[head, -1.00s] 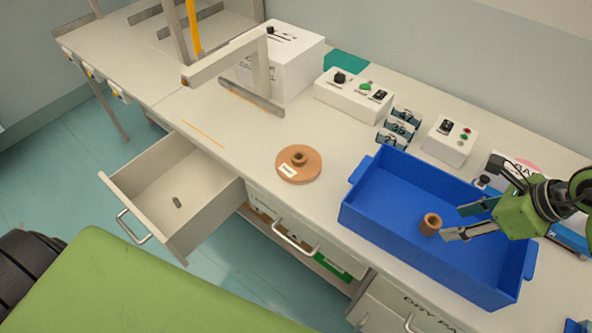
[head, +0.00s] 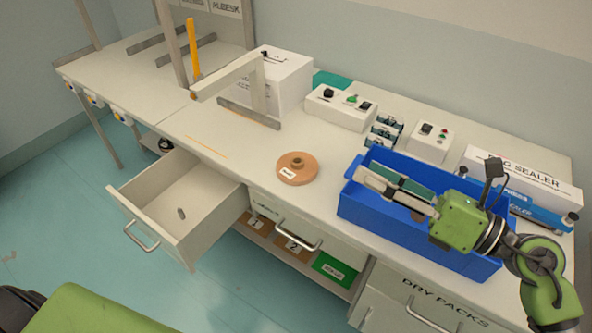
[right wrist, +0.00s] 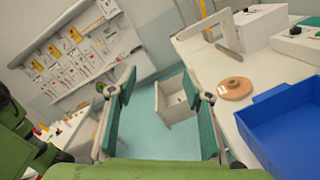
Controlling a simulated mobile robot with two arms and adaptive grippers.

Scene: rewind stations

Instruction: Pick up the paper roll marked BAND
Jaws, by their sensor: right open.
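A flat tan paper roll (head: 297,170) with a raised core and a small white label lies on the bench, left of the blue tray; the label is too small to read. It also shows in the right wrist view (right wrist: 236,90), beyond and right of the fingers. My right gripper (head: 372,178) is open and empty above the tray's left part, pointing left, apart from the roll. Its two spread fingers show in the right wrist view (right wrist: 160,88). My left gripper is not in view.
The blue tray (head: 352,206) stands right of the roll; a brown piece inside is mostly hidden by my gripper. An open drawer (head: 152,218) juts out at front left. A grey stand (head: 262,95), a white box (head: 290,75) and control boxes stand behind. Bench around the roll is clear.

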